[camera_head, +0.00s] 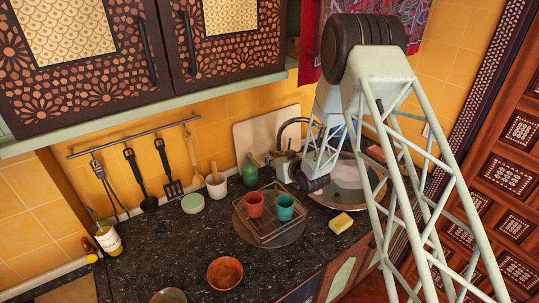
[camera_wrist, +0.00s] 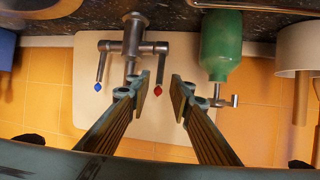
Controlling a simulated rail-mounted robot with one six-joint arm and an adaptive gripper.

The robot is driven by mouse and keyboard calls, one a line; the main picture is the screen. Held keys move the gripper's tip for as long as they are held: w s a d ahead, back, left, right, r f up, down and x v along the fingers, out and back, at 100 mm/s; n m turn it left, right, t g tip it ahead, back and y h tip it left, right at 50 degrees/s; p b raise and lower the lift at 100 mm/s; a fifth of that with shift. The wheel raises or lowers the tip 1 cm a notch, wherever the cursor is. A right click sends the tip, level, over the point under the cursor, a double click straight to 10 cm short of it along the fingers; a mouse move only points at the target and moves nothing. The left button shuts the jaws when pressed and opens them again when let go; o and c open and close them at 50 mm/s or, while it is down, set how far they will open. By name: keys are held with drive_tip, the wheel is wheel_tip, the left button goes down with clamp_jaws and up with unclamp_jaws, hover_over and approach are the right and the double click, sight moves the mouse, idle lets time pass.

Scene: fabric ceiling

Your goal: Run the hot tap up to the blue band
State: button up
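The tap (camera_wrist: 133,38) stands before a pale board in the wrist view, which looks upside down, with the counter at the top. One lever has a blue end (camera_wrist: 97,87); the other, the hot lever, has a red end (camera_wrist: 158,91). My gripper (camera_wrist: 161,92) is open, its fingertips apart on either side of the red end in the picture. I see no contact and cannot tell the depth between them. In the head view the tap (camera_head: 284,152) is partly hidden by my arm. I cannot make out a blue band.
A green bottle (camera_head: 249,170) stands left of the tap; it is close beside my right finger in the wrist view (camera_wrist: 221,45). The sink (camera_head: 347,177) is right of the tap. A rack (camera_head: 268,232) holds red and teal cups; a yellow sponge (camera_head: 341,222) lies nearby.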

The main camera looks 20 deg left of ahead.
drive_tip(key=shift+p+x, duration=0.3)
drive_tip(key=shift+x, duration=1.95)
clamp_jaws()
